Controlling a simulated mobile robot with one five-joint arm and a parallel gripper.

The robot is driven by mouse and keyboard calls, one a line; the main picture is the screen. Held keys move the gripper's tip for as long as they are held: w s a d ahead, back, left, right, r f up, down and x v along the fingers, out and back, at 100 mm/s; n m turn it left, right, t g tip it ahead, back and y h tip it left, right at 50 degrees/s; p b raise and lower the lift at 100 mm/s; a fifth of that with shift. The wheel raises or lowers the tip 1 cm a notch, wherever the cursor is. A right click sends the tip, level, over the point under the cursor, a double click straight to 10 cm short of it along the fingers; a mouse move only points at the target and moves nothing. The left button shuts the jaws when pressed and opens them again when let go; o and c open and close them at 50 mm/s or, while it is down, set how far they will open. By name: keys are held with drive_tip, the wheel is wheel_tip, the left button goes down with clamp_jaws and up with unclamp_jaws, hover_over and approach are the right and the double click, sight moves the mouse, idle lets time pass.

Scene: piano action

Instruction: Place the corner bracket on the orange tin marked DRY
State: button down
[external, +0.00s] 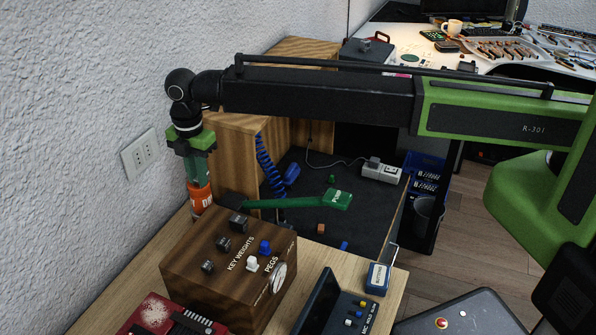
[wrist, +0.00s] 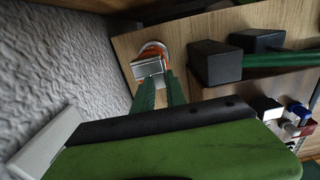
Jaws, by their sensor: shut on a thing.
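The orange tin (external: 200,197) stands on the wooden table against the wall, with part of its white lettering showing. My gripper (external: 197,180) is directly above the tin, pointing down, with its green fingers close to the tin's top. In the wrist view, my gripper (wrist: 160,80) is shut on a silver-grey piece, the corner bracket (wrist: 149,67). The bracket overlaps the orange tin (wrist: 154,47) below it. I cannot tell whether the bracket touches the tin. In the external view the bracket is hidden or too small to make out.
A wooden box (external: 215,270) labelled KEY WEIGHTS and PEGS stands in front of the tin. The white wall (external: 80,130) is close on the left.

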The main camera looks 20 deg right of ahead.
drive_tip(key=shift+f, duration=0.2)
drive_tip(key=c, duration=1.4)
unclamp_jaws()
drive_tip(key=shift+o, duration=0.2)
drive_tip(key=shift+r, duration=0.1)
wheel_tip(320, 180, up, 12)
drive_tip(key=p, duration=1.2)
drive_tip(key=shift+r, duration=0.1)
